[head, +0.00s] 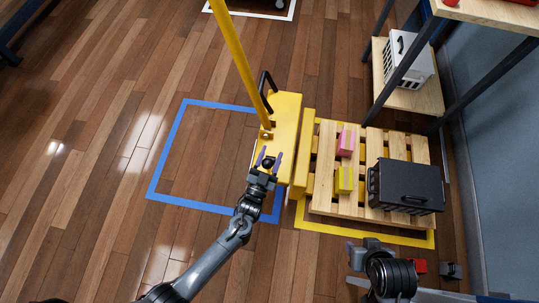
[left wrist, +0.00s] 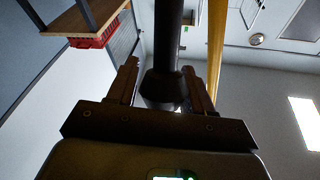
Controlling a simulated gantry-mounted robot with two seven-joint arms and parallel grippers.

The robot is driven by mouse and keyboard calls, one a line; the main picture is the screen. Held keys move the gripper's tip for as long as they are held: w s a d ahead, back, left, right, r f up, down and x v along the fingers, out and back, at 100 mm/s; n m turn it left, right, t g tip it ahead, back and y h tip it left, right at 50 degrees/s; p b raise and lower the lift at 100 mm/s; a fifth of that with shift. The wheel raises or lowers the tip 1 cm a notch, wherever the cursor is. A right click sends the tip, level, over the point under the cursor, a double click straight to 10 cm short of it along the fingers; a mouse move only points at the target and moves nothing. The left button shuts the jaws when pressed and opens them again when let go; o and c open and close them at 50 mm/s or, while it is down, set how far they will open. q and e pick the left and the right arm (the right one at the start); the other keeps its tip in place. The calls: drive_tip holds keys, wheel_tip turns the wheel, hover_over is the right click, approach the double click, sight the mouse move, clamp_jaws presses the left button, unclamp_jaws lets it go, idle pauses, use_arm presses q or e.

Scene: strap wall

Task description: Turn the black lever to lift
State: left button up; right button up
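A yellow lift truck (head: 285,125) stands on the floor with a tall yellow pole (head: 238,55) and a black bar handle (head: 265,85). The black lever (head: 268,163) is at its near end. My left gripper (head: 268,161) has its fingers on either side of the lever. In the left wrist view the lever (left wrist: 165,88) rises as a thick black shaft with a wider knob between the two fingers. The fingers look spread, and firm contact is not visible. My right gripper (head: 352,263) is at the lower right, away from the lever; its finger gap is unclear.
A wooden pallet (head: 322,165) right of the truck carries a pink box (head: 346,141), a yellow box (head: 344,180) and a black crate (head: 408,186). A shelf (head: 415,95) stands beyond. Blue floor tape (head: 165,155) marks clear floor to the left.

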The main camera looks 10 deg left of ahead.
use_arm(q)
drive_tip(key=shift+o, duration=1.1)
drive_tip(key=shift+s+f, duration=0.15)
drive_tip(key=shift+s, duration=0.1)
drive_tip(key=shift+s+f, duration=0.15)
drive_tip(key=shift+a, duration=0.1)
drive_tip(key=p+v, duration=0.3)
drive_tip(key=v, duration=0.7)
drive_tip(key=shift+s, duration=0.45)
use_arm(e)
drive_tip(key=v, duration=0.3)
drive_tip(key=shift+w+r, duration=0.1)
drive_tip(key=shift+w, duration=0.15)
